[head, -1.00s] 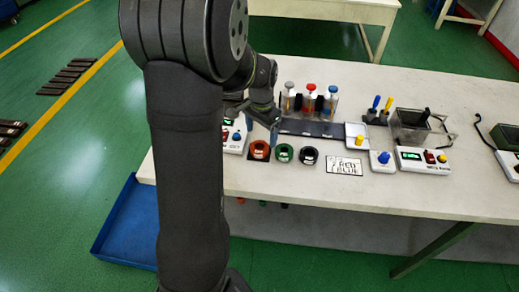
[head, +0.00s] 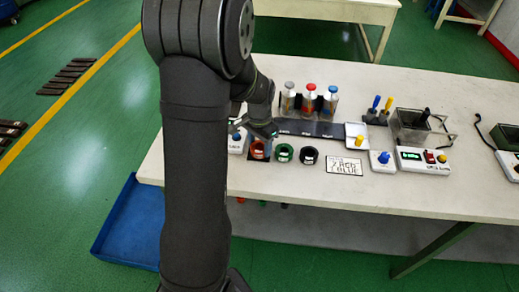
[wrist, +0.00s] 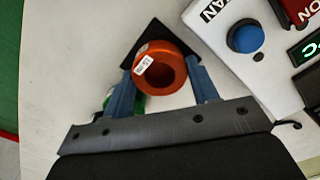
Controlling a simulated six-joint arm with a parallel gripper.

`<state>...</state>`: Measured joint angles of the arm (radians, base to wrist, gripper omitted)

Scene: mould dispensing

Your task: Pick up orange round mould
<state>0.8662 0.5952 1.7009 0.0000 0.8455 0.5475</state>
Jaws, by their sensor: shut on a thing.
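The orange round mould (wrist: 166,71) is a ring with a dark centre hole and a white label, seen between the two blue fingers of my gripper (wrist: 160,78) in the wrist view. The fingers are shut on it from both sides. A black square pad (wrist: 153,33) shows beside and under it; I cannot tell whether the mould touches the pad. In the head view the orange mould (head: 258,150) is at the left end of the mould row, with my gripper (head: 263,134) right over it, partly covering it.
A green mould (head: 284,153) and a black mould (head: 308,155) stand to the right. Behind them is a rack (head: 312,129) with several capped bottles. A control box with a blue knob (wrist: 245,38) is close by my right finger. A lettered card (head: 345,169) lies farther right.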

